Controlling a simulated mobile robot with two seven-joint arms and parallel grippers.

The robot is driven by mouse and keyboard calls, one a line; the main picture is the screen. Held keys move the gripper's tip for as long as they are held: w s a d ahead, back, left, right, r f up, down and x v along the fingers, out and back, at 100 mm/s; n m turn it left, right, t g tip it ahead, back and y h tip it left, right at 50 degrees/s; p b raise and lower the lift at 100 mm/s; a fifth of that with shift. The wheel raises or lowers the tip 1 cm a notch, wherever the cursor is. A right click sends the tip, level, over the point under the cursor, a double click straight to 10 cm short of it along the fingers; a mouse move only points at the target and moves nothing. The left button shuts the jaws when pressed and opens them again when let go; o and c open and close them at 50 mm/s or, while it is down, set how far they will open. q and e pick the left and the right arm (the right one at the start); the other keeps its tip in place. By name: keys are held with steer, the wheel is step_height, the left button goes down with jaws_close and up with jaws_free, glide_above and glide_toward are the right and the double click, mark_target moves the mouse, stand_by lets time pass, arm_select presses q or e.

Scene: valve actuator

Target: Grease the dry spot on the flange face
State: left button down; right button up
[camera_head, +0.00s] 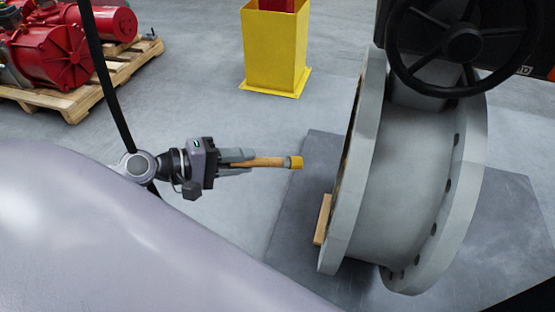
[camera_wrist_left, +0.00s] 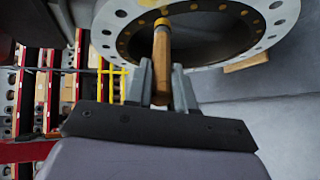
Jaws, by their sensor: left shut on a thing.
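My left gripper (camera_head: 249,162) is shut on a wooden-handled brush (camera_head: 270,162) with a yellow tip (camera_head: 297,162). The brush points right, toward the grey valve flange (camera_head: 361,160), with a gap between them in the head view. In the left wrist view the brush (camera_wrist_left: 161,68) stands up between the fingers (camera_wrist_left: 163,88), and its yellow tip overlaps the flange ring (camera_wrist_left: 109,30) in the picture. The flange face has bolt holes and several small yellow-orange dots around the dark bore. I cannot tell which place is the dry spot. My right gripper is not in view.
The valve body (camera_head: 410,160) carries a black handwheel (camera_head: 462,42) and stands on a dark mat (camera_head: 300,215). A wooden block (camera_head: 323,219) sits by the flange. A yellow post base (camera_head: 274,50) and red actuators (camera_head: 55,55) on a pallet (camera_head: 100,88) are behind. Floor between is clear.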

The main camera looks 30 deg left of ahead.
arm_select(q)
steer(key=shift+w, duration=0.1)
steer(key=w+f+b, duration=0.3)
steer(key=w+b, duration=0.1)
steer(key=w, duration=0.4)
steer(key=d+p, duration=0.3)
steer(key=p, duration=0.1)
steer(key=w+d+p, duration=0.1)
steer(key=d+p, duration=0.1)
steer(key=shift+d+r, duration=0.25)
steer(key=shift+d, duration=0.05)
stand_by(0.4)
